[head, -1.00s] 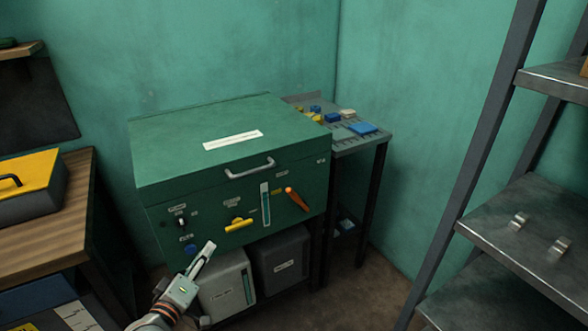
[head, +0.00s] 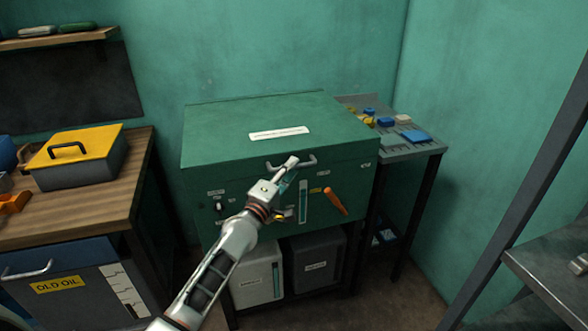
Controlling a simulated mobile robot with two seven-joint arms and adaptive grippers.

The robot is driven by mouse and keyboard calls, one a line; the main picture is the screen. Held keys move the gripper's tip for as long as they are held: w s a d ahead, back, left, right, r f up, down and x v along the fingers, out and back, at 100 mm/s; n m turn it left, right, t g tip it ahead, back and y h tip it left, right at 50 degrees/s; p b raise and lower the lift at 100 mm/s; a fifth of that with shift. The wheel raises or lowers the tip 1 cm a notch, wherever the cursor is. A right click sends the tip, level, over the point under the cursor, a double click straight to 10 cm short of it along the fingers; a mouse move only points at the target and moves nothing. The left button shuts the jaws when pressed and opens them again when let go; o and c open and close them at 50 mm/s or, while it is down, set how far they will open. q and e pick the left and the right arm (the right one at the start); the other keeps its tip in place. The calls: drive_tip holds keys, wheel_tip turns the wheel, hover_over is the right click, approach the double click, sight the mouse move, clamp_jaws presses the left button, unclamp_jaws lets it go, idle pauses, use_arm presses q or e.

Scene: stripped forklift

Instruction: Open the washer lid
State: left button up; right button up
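The green washer (head: 345,186) stands against the back wall with its lid (head: 225,128) shut. The lid has a pale label on top and a grey bar handle (head: 310,163) on its front face. My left gripper (head: 288,170) is in front of the washer, with its fingertips at the left part of the handle and overlapping it in the picture. I cannot tell whether they touch it or whether the fingers are open. My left arm hides part of the front panel. My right gripper is not in view.
An orange lever (head: 335,201) is on the washer's front. Two containers, one white (head: 256,277) and one dark (head: 314,263), sit beneath. A parts tray (head: 412,148) stands at right, a wooden bench (head: 30,215) with a yellow-lidded toolbox (head: 75,156) at left, and metal shelving (head: 555,255) at far right.

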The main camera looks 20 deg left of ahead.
use_arm(q)
drive_tip(key=shift+x, duration=0.9)
drive_tip(key=shift+s, duration=0.1)
drive_tip(key=shift+c, duration=0.2)
clamp_jaws()
